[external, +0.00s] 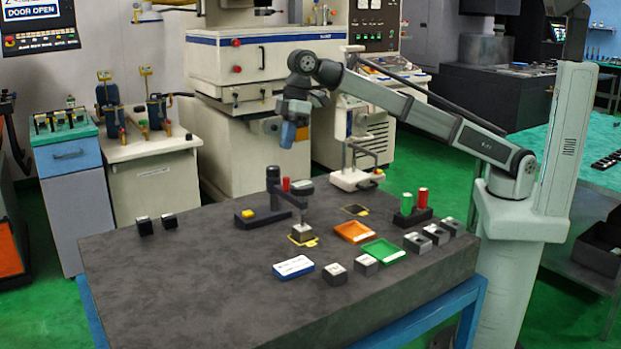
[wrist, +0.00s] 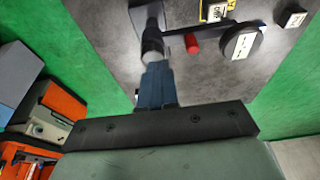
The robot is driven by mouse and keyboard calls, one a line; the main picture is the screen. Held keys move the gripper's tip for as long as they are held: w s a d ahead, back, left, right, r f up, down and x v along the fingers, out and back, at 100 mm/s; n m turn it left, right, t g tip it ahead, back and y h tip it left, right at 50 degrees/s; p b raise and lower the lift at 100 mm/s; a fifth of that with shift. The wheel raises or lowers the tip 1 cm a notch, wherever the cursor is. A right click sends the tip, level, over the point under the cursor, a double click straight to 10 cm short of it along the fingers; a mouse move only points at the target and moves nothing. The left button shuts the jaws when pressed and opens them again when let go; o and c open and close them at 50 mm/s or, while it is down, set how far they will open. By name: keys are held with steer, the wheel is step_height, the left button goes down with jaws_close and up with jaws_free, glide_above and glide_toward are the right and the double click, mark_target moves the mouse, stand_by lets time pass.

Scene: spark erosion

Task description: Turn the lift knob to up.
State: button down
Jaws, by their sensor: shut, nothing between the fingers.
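My gripper (external: 288,136) hangs above the far edge of the dark table, with its blue fingers pointing down. In the wrist view its fingers (wrist: 157,68) are together and empty. A small dark stand has an upright column (external: 272,182), a side arm and a yellow button (external: 247,213) on its base. Beside the column are a small red cylinder (external: 286,184) and a round dark disc with a pale label (external: 304,186). The wrist view shows the red cylinder (wrist: 192,44) and disc (wrist: 241,46) to the right of the fingers. The disc may be the lift knob; its setting is unreadable.
A metal block (external: 301,232) sits on a yellow-marked spot under the arm. Orange (external: 354,232) and green (external: 383,251) trays, a blue-white box (external: 293,267) and several small blocks lie nearby. A white stand (external: 356,179) is at the far edge. The table's left front is clear.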

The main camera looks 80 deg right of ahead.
mark_target(273, 173)
step_height(273, 173, down, 6)
stand_by(0.5)
steer(key=shift+s+d+f, duration=0.1)
steer(key=shift+s+f, duration=0.05)
steer(key=shift+w+d, duration=0.2)
steer(key=shift+d, duration=0.15)
stand_by(0.7)
steer(key=shift+w+d, duration=0.35)
steer(key=shift+w, duration=0.25)
steer(key=shift+w+d+r, duration=0.1)
steer(key=shift+w+r, duration=0.15)
steer(key=shift+w, duration=0.3)
steer(key=shift+s+d, duration=0.1)
stand_by(0.3)
